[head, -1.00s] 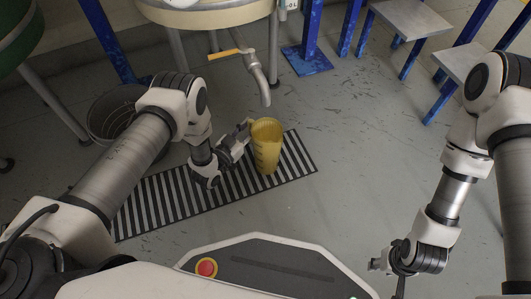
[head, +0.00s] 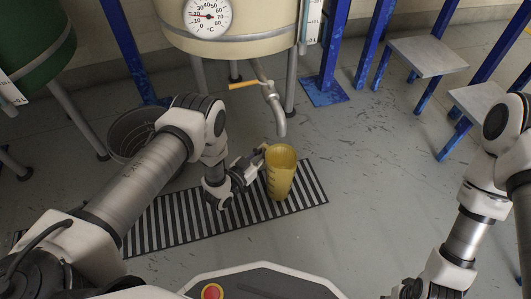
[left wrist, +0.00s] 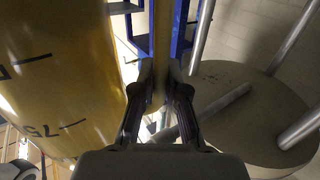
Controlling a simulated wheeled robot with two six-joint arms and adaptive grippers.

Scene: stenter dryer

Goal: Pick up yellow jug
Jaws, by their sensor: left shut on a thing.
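The yellow jug (head: 281,176) is upright over the striped mat (head: 190,222); I cannot tell whether its base touches the mat. My left gripper (head: 261,158) is at the jug's left side, near the top. In the left wrist view the jug's body (left wrist: 60,75), with dark measuring marks, fills the left side. There the left fingers (left wrist: 161,85) are shut on a narrow upright yellow strip, the jug's handle. My right gripper (head: 402,291) is cut off at the bottom edge, away from the jug, and its fingers cannot be made out.
A tap (head: 273,103) with a yellow lever hangs from a cream tank (head: 238,45) with a dial, behind the jug. A grey bin (head: 128,140) stands behind my left arm. Blue posts (head: 327,75) and steps (head: 428,57) are at the back right. The floor right of the mat is clear.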

